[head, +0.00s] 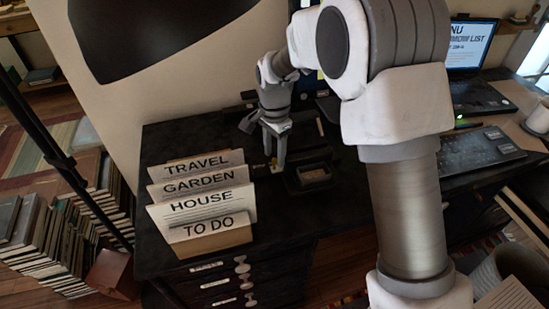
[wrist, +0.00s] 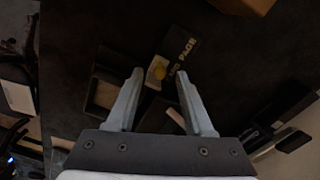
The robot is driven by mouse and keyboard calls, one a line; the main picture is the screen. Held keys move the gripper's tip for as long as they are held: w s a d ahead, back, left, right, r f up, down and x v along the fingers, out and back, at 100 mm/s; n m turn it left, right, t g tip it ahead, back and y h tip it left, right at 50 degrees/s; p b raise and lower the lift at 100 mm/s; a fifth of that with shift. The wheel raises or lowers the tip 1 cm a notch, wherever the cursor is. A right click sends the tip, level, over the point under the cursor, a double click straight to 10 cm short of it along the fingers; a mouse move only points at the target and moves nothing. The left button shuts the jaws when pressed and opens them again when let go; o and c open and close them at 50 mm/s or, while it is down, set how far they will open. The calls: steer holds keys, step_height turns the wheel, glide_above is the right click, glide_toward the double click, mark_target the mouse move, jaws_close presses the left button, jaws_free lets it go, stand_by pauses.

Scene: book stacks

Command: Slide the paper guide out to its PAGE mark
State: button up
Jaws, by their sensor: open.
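The paper guide shows in the wrist view as a yellow piece (wrist: 157,71) on a dark strip. Pale lettering runs beside it: PAGE (wrist: 187,48) is readable at the upper right, and a fainter word nearer the yellow piece looks like CARD. The yellow piece lies nearer that fainter word, apart from PAGE. My gripper (wrist: 160,75) is open, its two fingers on either side of the yellow piece in the picture. I cannot tell whether they touch it. In the head view my gripper (head: 274,160) points down at the desk, just above a small yellow spot.
A card holder (head: 215,242) with TRAVEL, GARDEN, HOUSE and TO DO cards stands left of my gripper on the dark desk (head: 165,145). A small tray (head: 313,174) sits to the right. A keyboard (head: 480,150) and laptop (head: 470,45) are farther right.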

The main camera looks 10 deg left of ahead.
steer(key=shift+f, duration=0.7)
jaws_close()
stand_by(1.0)
